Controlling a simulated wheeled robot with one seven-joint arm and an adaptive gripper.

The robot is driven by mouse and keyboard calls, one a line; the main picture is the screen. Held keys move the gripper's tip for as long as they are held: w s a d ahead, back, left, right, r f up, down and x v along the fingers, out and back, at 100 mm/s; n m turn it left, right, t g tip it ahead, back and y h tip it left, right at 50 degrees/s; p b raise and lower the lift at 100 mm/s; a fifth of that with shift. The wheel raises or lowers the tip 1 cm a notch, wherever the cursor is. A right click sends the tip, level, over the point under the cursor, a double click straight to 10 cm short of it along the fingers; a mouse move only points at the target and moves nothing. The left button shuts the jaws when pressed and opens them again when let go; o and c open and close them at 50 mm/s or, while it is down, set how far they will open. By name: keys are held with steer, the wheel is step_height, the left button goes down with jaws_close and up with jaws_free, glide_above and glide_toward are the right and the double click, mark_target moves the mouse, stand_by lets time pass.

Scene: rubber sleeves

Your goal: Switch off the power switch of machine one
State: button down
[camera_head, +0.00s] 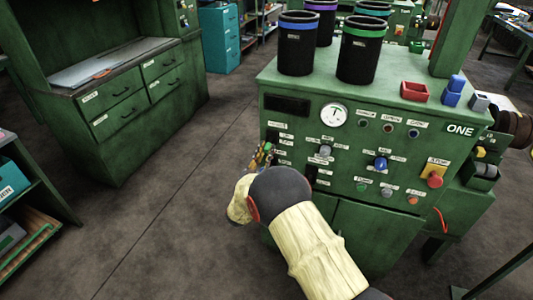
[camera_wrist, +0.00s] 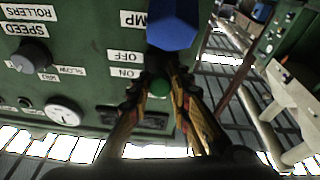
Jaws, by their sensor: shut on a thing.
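Machine one (camera_head: 290,183) is a green cabinet with a sloped control panel and a "ONE" label (camera_head: 459,130). My gripper (camera_head: 263,157) is at the left end of its panel, below the black display. In the wrist view, upside down, my fingers (camera_wrist: 164,78) close together beside the OFF label (camera_wrist: 124,57) and the ON label (camera_wrist: 126,72). They are shut on the power switch, which they largely hide. A round green part (camera_wrist: 158,89) shows between the fingers near ON. A blue block-shaped part (camera_wrist: 173,25) shows just beyond the fingertips.
Black bins (camera_head: 297,50) and a red tray (camera_head: 414,91) stand on the machine's top. A red emergency button (camera_head: 435,182) and several knobs share the panel. A speed knob (camera_wrist: 31,55) is off to the left in the wrist view. Open floor (camera_head: 170,190) lies left of the machine.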

steer(key=c, duration=1.6)
jaws_free()
steer(key=shift+c, duration=0.2)
steer(key=shift+s+a, duration=0.1)
steer(key=v, duration=1.1)
steer(key=shift+s, duration=0.4)
steer(key=shift+a+f, duration=0.1)
